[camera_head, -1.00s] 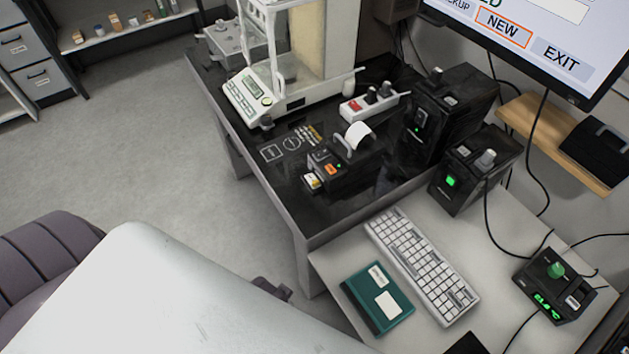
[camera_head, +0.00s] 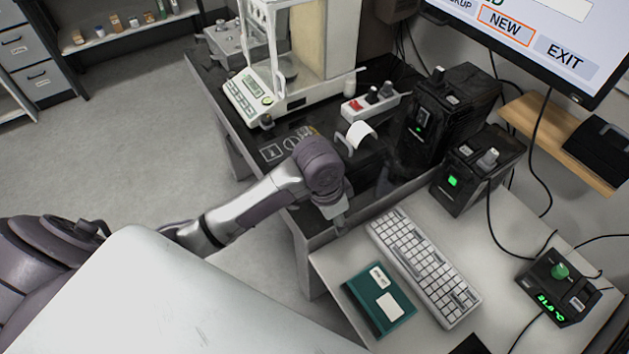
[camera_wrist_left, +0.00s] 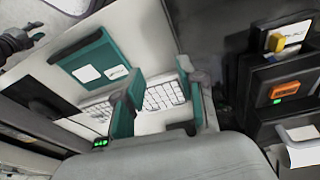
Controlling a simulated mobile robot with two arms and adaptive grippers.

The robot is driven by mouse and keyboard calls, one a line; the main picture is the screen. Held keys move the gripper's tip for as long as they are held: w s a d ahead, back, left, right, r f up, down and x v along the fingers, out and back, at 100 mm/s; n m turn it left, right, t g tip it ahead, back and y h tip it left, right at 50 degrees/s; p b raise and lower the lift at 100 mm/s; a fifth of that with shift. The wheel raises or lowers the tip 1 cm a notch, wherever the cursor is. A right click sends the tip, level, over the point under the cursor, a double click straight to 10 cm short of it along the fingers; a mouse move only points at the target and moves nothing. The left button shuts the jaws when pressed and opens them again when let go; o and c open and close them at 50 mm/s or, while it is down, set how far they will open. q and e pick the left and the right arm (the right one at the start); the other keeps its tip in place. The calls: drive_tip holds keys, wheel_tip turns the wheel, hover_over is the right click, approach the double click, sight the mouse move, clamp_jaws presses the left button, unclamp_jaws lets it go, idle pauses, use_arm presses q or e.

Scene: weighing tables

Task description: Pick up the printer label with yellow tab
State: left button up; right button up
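The printer label (camera_wrist_left: 290,37) with its yellow tab (camera_wrist_left: 276,43) sticks out of the front of the black label printer (camera_wrist_left: 262,98) at the right of the left wrist view. In the head view my left arm hides the label and most of the printer. My left gripper (camera_head: 340,222) points down near the dark table's front edge, by the keyboard. In the left wrist view its two fingers (camera_wrist_left: 163,98) are apart with nothing between them, and the label is to their right. My right gripper (camera_wrist_left: 24,40) seems to show partly at the upper left edge there; its opening is unclear.
A white keyboard (camera_head: 424,262) and teal notebook (camera_head: 364,311) lie on the light table. The balance (camera_head: 248,96) is at the back left.

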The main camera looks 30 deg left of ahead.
use_arm(q)
drive_tip(key=w+a+r+g+y, duration=0.2)
drive_tip(key=w+a+r, duration=0.8)
drive_tip(key=w, duration=0.1)
drive_tip(key=shift+n, duration=0.3)
drive_tip(key=f, duration=0.8)
drive_tip(key=shift+s+p, duration=0.2)
drive_tip(key=shift+p, duration=0.2)
drive_tip(key=shift+s+f+p, duration=0.1)
drive_tip(key=shift+f+p, duration=0.5)
drive_tip(key=shift+f, duration=2.1)
drive_tip(key=shift+c, duration=0.2)
clamp_jaws()
